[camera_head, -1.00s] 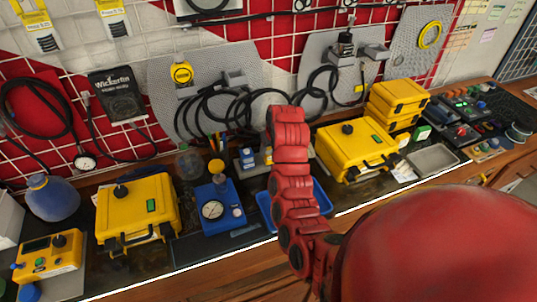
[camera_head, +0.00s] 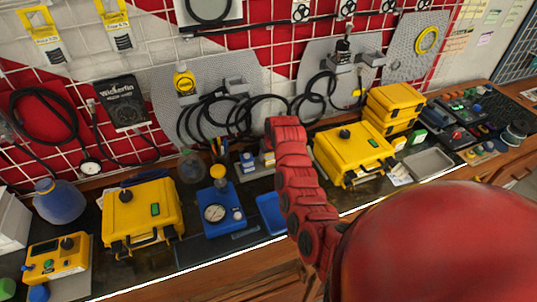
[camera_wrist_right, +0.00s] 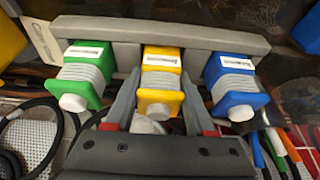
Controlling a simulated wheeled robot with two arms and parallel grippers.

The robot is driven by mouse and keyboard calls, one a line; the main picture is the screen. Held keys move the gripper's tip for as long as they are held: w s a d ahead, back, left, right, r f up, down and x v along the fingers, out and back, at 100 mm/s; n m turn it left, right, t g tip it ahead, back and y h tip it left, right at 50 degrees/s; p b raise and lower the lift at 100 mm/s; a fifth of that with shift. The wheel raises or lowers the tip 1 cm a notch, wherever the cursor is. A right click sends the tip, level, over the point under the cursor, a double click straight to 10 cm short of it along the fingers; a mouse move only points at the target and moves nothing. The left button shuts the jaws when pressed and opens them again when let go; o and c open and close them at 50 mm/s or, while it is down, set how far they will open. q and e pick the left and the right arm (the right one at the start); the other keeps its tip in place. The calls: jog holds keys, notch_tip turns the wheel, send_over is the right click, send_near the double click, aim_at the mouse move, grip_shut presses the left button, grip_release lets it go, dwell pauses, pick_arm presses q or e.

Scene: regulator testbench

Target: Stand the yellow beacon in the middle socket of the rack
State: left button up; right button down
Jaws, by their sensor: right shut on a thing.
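In the right wrist view, a grey rack (camera_wrist_right: 205,32) runs across the top with a row of three beacons. The yellow beacon (camera_wrist_right: 161,80) is in the middle, in line with the rack's middle place. Its white label faces me. The green beacon (camera_wrist_right: 80,75) is on the left and the blue beacon (camera_wrist_right: 232,85) on the right. My right gripper (camera_wrist_right: 157,108) is shut on the yellow beacon, one finger on each side. Whether its base is fully seated is hidden. In the head view my red right arm hides this gripper. My left gripper is not in view.
On the bench in the head view stand a yellow case (camera_head: 142,212) at the left, a blue gauge block (camera_head: 222,218), a blue tray (camera_head: 271,212) partly behind my arm, and another yellow case (camera_head: 352,155) at the right. Cables lie near the rack in the wrist view.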

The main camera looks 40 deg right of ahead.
jog(key=shift+f, duration=0.15)
jog(key=shift+c, duration=1.2)
grip_release()
